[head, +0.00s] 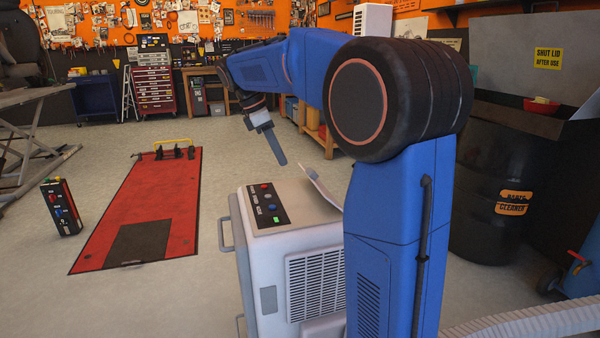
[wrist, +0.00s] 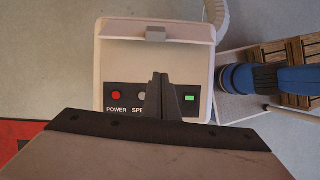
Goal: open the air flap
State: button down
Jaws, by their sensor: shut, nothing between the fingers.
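The air flap (head: 322,188) is a pale plate at the far right end of the white machine's top (head: 305,212). In the head view it stands tilted up from the top, partly hidden behind my arm. In the wrist view the flap (wrist: 122,29) shows as a pale strip with a grey tab (wrist: 155,34) at its middle. My gripper (head: 281,159) is shut and empty, above the machine and left of the flap, apart from it. In the wrist view its fingers (wrist: 158,82) point toward the flap and cover part of the control panel (wrist: 128,96).
The panel has a red button (wrist: 116,96) and a green light (wrist: 190,98). A side handle (head: 222,235) sticks out from the machine. A red motorcycle lift (head: 155,205) lies on the floor to the left, with clear floor between. A black drum (head: 497,190) stands at the right.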

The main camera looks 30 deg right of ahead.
jog(key=shift+n+h, duration=0.4)
jog(key=shift+n, duration=0.1)
jog(key=x, duration=0.8)
jog(key=shift+w+a+f, duration=0.15)
jog(key=shift+a+f, duration=0.1)
jog(key=shift+f, duration=0.3)
jog(key=shift+d+f, duration=0.15)
jog(key=shift+d, duration=0.2)
jog(key=shift+s+d+r, duration=0.2)
jog(key=shift+d+r, duration=0.35)
jog(key=shift+r, duration=0.1)
jog(key=shift+s+d+r, duration=0.2)
jog(key=shift+d+r, duration=0.35)
jog(key=shift+r, duration=0.1)
